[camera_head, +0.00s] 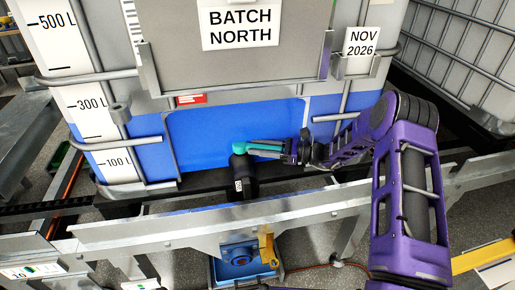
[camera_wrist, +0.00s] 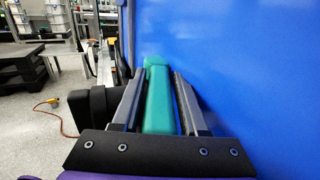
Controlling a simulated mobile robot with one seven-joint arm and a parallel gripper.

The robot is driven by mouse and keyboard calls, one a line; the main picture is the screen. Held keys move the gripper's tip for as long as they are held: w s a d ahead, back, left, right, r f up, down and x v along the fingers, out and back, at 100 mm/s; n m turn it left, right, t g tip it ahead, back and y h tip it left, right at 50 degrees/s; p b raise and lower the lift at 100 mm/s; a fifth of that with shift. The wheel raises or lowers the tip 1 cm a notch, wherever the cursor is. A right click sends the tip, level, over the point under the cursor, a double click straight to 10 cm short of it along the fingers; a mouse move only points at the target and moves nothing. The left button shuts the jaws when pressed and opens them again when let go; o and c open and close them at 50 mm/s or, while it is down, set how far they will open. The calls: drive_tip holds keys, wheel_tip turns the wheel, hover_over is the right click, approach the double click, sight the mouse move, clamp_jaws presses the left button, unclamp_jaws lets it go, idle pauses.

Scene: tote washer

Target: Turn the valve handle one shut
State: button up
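The teal valve handle (camera_head: 262,148) sits on top of a black outlet valve (camera_head: 241,178) at the front of the blue-filled tank. In the head view it points right, roughly along the tank face. My gripper (camera_head: 270,150) reaches in from the right, with its fingers along the handle. In the wrist view the handle (camera_wrist: 159,105) lies lengthwise between the two fingers of my gripper (camera_wrist: 157,75), with a narrow gap seeming to show on each side. The gripper looks open around the handle. The black valve body (camera_wrist: 92,108) shows left of the fingers.
The blue tank wall (camera_wrist: 235,70) stands close to the right of my fingers in the wrist view. A metal rail (camera_head: 200,230) runs in front of the tank below the valve. A blue unit with a yellow handle (camera_head: 268,250) sits below the rail.

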drive_tip(key=shift+o, duration=1.1)
drive_tip(key=shift+d, duration=0.1)
drive_tip(key=s+d, duration=0.1)
drive_tip(key=d, duration=1.6)
drive_tip(key=shift+s, duration=0.3)
drive_tip(key=shift+d, duration=0.1)
